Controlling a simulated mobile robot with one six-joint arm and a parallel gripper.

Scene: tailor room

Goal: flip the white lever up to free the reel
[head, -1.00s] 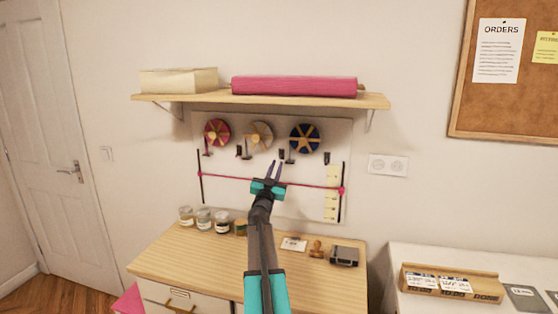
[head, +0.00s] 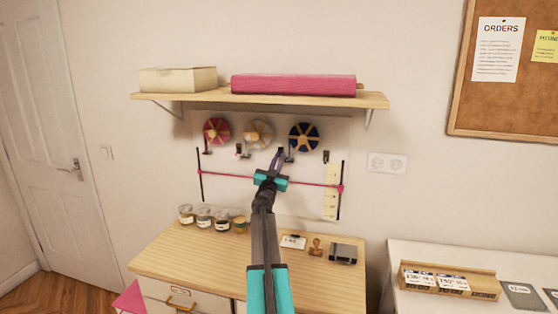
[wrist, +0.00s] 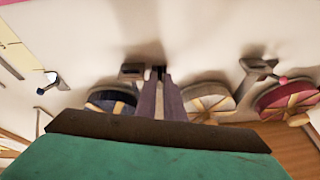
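Three reels hang on the pale wall panel: red (head: 217,131), tan (head: 258,133) and blue (head: 304,137). In the wrist view, turned over, blue (wrist: 110,100) is left of tan (wrist: 208,99). My gripper (head: 279,153) is at the panel between the tan and blue reels. Its fingers (wrist: 159,76) are close together, beside a grey bracket (wrist: 131,71). I cannot make out a white lever there; my fingers may hide it. A bracket with a pink tip (wrist: 283,79) is by the red reel, and another small lever (wrist: 48,82) is beyond the blue one.
A wooden shelf (head: 180,97) with a box and a pink fabric roll hangs above the reels. A pink ribbon (head: 225,175) crosses the panel below them. Jars (head: 203,218) and a stamp (head: 316,247) stand on the wooden table below.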

